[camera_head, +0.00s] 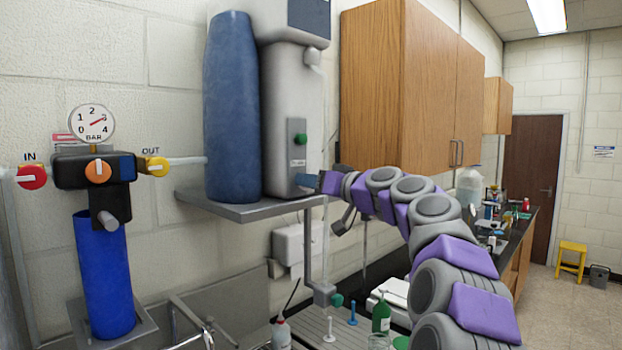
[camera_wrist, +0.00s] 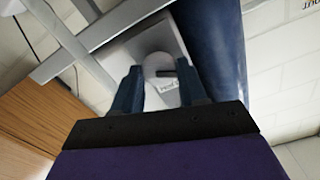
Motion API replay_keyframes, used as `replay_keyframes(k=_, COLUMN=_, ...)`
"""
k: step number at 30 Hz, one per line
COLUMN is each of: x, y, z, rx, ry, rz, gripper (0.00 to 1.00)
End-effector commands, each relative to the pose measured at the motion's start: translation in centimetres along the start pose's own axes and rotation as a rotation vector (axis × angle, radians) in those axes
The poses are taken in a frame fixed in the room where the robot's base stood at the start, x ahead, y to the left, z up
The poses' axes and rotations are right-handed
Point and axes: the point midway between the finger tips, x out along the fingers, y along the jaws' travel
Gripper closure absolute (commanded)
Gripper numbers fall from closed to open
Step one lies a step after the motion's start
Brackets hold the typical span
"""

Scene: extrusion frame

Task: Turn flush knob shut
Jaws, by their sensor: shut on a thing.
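My gripper (camera_head: 306,181) is at the lower front of the grey unit (camera_head: 290,100) on the wall shelf, just below its grey panel with a green knob (camera_head: 300,139). In the wrist view, the two dark blue fingers of my gripper (camera_wrist: 160,92) stand on either side of a pale grey rounded piece with a dark bar (camera_wrist: 165,73) and a small label, too blurred to read surely. I take this piece for the flush knob; my gripper is shut on it. Its exact turn angle cannot be told. In the head view the fingers hide it.
A blue cylinder (camera_head: 230,110) stands left of the unit on the grey shelf (camera_head: 250,211). A gauge (camera_head: 92,122) with red, orange and yellow knobs is at far left. A wooden cabinet (camera_head: 400,85) hangs right of the unit. Bottles and a green valve knob (camera_head: 337,300) sit below.

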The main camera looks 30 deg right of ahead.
Motion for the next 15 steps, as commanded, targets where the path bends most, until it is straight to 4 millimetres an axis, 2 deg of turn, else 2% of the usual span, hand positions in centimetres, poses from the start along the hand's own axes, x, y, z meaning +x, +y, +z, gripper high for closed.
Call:
replay_keyframes(k=1, x=-0.08, y=-0.18, z=-0.5, rx=0.047, ry=0.004, rz=-0.002, gripper=0.89)
replay_keyframes(k=15, x=0.0, y=-0.06, z=-0.44, rx=0.496, ry=0.0, rz=-0.003, gripper=0.88)
